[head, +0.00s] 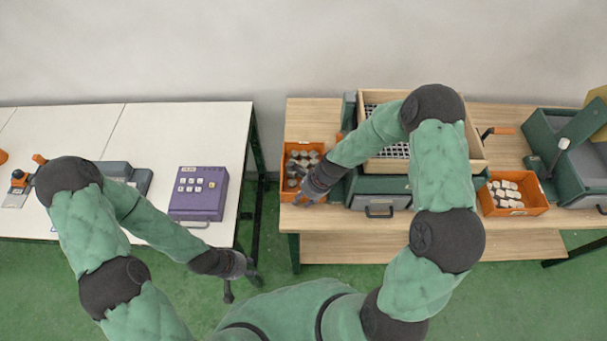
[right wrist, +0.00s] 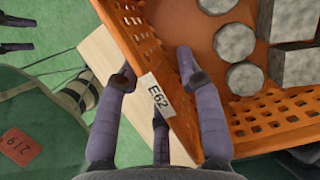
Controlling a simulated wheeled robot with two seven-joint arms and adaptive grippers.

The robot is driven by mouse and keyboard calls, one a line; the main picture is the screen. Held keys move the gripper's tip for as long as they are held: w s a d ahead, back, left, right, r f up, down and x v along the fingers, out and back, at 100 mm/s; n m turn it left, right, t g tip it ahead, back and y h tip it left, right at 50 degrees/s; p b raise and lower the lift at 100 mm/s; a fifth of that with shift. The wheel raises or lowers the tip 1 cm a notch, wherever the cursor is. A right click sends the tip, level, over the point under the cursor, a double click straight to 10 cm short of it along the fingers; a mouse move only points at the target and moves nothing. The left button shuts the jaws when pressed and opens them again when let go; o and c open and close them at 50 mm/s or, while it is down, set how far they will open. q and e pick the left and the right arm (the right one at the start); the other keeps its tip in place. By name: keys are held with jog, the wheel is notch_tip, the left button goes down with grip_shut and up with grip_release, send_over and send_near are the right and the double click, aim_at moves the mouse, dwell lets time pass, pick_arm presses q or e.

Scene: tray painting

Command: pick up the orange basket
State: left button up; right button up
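The orange basket (head: 289,194) stands at the left front of the wooden table and holds several grey and pale pieces. In the right wrist view, its perforated orange wall (right wrist: 130,30) carries a white label reading E62. My right gripper (head: 306,198) is at this basket. In the right wrist view, its fingers (right wrist: 155,68) are spread on both sides of the wall, one inside and the others outside; firm contact is not clear. My left gripper (head: 242,288) hangs empty, fingers apart, over the floor between the tables.
A second orange basket (head: 527,192) with pale pieces stands further right on the wooden table (head: 505,145). A wooden-framed grid box (head: 480,152) is just right of the first basket. A purple box (head: 200,205) sits on the white table (head: 150,140). Green floor (head: 270,240) is open between the tables.

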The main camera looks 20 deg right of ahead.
jog(key=shift+r, duration=0.1)
grip_shut()
